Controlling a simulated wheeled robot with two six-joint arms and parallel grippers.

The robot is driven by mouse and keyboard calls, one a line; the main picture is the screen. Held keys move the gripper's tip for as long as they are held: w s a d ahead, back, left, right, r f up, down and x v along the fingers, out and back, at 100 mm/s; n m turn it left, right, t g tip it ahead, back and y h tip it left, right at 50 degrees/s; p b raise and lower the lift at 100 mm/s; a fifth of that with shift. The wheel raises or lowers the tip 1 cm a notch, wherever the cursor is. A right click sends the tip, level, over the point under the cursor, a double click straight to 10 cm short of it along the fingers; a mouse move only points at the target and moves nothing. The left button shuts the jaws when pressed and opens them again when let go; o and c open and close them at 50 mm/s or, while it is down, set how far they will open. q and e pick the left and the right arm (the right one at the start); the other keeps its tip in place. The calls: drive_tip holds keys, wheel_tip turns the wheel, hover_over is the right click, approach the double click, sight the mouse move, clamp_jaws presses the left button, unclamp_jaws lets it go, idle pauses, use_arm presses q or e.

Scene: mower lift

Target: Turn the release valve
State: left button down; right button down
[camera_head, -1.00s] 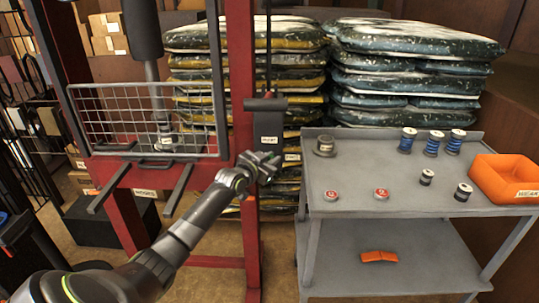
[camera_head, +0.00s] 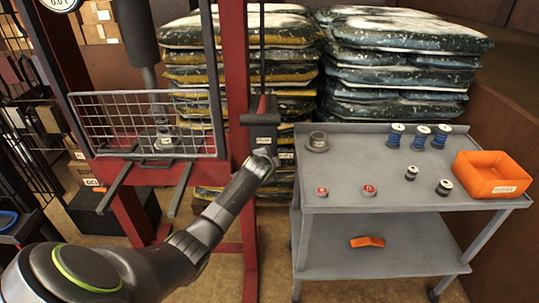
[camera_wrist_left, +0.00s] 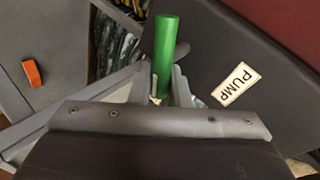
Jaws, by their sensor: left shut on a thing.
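My left gripper (camera_head: 266,158) is at the dark pump box (camera_head: 262,132) on the red press frame's right post. In the left wrist view the gripper's fingers (camera_wrist_left: 164,86) are closed around the lower part of a green cylinder (camera_wrist_left: 165,45), which I take as the release valve. It stands up between the fingers, beside the box face with the PUMP label (camera_wrist_left: 237,83). In the head view the gripper and arm hide the green part. My right gripper is in neither view.
A wire mesh guard (camera_head: 150,125) covers the press front, with fork-like arms below. A grey cart (camera_head: 330,200) with spools, red-topped discs and an orange bin (camera_head: 490,178) stands to the right. Stacked bags (camera_head: 400,70) fill the back.

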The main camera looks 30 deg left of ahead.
use_arm(q)
drive_tip(key=shift+d+f+m+g+y+p, duration=0.1)
drive_tip(key=shift+f+m+g+y+p, duration=0.25)
drive_tip(key=shift+m+g+y+p, duration=0.55)
drive_tip(key=c, duration=1.4)
unclamp_jaws()
drive_tip(key=shift+c, duration=0.2)
drive_tip(key=v, duration=1.7)
drive_tip(key=shift+s+d+f, duration=0.15)
drive_tip(key=shift+d, duration=0.15)
